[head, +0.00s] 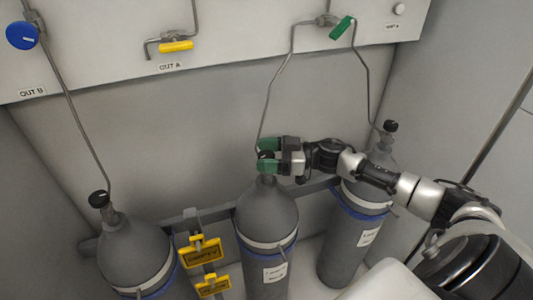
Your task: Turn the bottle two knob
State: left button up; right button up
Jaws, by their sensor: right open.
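Grey gas bottles stand along the wall. The middle bottle (267,215) has a small dark knob (266,155) on top, partly hidden by my right gripper. My right gripper (266,155) reaches in from the right with its green-tipped fingers open, one on each side of this knob in the picture. I cannot tell whether the fingers touch it. The right bottle (350,225) has a black knob (391,126), and the left bottle (135,250) has a black knob (98,199). My left gripper is out of view.
A white wall panel (235,45) above carries a blue knob (22,36), a yellow handle (176,46) and a green handle (342,27). Thin pipes run down to the bottles. Yellow signs (205,250) hang between the left and middle bottles.

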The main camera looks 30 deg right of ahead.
jog(key=c, duration=0.9)
jog(key=m+t+h+p, duration=0.1)
jog(key=p, duration=0.1)
jog(key=m+t+h+p, duration=0.2)
jog(key=p, duration=0.1)
jog(key=shift+r, duration=0.4)
jog(key=shift+f+m+t+h+p, duration=0.25)
jog(key=shift+m+t+h+p, duration=0.65)
jog(key=shift+h, duration=0.3)
jog(key=shift+f, duration=0.1)
jog(key=o, duration=0.9)
jog(key=shift+s+d, duration=0.1)
